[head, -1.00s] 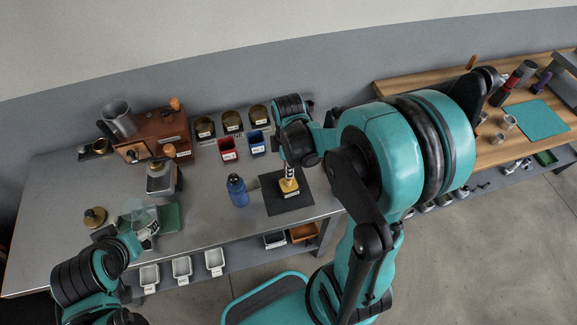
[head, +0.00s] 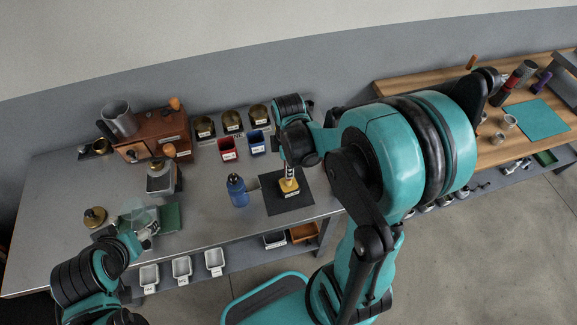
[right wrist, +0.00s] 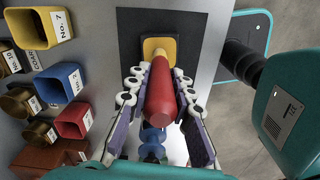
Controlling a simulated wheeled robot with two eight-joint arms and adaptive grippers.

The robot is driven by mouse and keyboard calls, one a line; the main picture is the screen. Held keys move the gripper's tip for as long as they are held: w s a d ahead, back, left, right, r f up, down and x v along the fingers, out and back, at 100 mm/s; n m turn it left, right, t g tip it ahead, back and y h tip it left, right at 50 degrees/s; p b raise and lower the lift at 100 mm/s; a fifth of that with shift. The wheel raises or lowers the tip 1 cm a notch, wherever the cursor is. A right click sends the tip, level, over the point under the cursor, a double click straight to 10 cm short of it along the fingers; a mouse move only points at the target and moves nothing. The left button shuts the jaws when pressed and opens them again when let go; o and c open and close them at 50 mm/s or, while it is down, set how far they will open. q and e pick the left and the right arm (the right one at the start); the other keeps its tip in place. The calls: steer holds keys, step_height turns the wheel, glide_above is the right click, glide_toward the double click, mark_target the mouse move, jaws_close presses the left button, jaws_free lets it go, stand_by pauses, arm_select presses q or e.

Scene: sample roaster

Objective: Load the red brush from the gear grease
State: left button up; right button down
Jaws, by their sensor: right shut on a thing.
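My right gripper (head: 290,168) points down over a yellow square pot (head: 289,187) on a black mat (head: 301,200). In the right wrist view my right gripper (right wrist: 160,98) is shut on the red brush (right wrist: 160,85), with its thick red handle between the fingers. The brush's far end lies over the yellow pot (right wrist: 158,43); I cannot tell how deep it reaches. The pot's label is too small to read, so I cannot confirm it is the gear grease. My left gripper (head: 146,232) is low at the left, beside a clear box; its fingers are unclear.
A blue bottle (head: 237,190) stands left of the mat. Red (head: 228,150) and blue (head: 257,143) bins and several brass cups stand behind. A brown wooden machine (head: 160,133) and a green pad (head: 171,217) are at the left.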

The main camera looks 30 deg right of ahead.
steer(key=shift+r+p, duration=0.45)
step_height(320, 180, up, 6)
steer(key=p, duration=0.4)
steer(key=shift+p, duration=0.4)
